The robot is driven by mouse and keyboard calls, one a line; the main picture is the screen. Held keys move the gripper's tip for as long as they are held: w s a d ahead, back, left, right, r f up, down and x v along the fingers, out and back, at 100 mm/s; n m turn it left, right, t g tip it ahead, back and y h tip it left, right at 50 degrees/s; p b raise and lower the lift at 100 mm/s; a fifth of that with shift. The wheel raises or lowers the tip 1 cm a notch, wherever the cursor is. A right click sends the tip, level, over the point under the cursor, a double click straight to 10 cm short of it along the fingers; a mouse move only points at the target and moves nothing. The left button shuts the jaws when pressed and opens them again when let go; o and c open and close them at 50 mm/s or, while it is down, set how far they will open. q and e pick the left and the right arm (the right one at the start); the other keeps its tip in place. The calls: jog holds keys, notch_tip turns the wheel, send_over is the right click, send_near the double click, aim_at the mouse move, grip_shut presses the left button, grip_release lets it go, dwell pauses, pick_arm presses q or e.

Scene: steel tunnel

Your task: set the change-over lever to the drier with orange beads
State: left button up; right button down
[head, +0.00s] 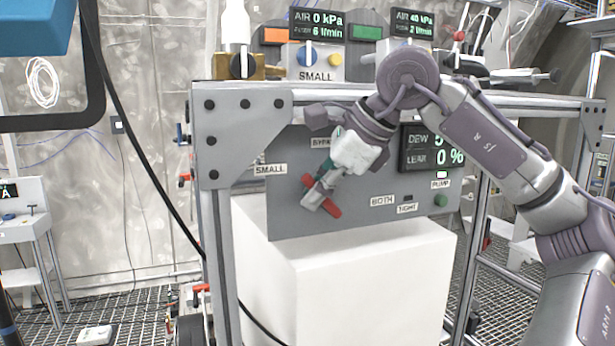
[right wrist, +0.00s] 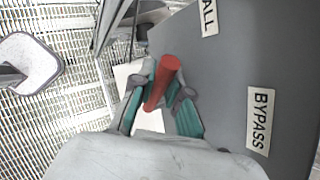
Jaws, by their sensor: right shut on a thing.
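The red lever handle (head: 331,208) is on the grey panel (head: 290,213), slanting from upper left to lower right in the head view. My right gripper (head: 318,194) is shut on it, hiding its middle. In the right wrist view the red handle (right wrist: 163,80) lies between the two green-padded fingers (right wrist: 160,105). Panel labels read SMALL (head: 270,169), BYPASS (head: 321,142), partly covered by my arm, BOTH (head: 382,201) and TIGHT (head: 407,208). My left gripper is not in view.
A dark display (head: 432,147) and a green button (head: 441,200) are right of the lever. A white block (head: 345,285) stands below the panel. A grey post (head: 222,250) bounds the left.

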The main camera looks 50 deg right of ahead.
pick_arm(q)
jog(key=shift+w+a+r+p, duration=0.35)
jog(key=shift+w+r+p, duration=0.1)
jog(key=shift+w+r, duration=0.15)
pick_arm(e)
jog(key=shift+w+a+f+g+h, duration=0.15)
jog(key=shift+a+f+g+h, duration=0.2)
jog(key=shift+g+h, duration=0.3)
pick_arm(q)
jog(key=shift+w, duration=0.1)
pick_arm(e)
jog(key=shift+f+n, duration=0.15)
jog(key=shift+n, duration=0.15)
jog(key=c, duration=1.4)
grip_release()
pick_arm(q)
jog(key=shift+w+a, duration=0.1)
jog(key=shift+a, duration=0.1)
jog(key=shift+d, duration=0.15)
pick_arm(e)
jog(key=v, duration=1.2)
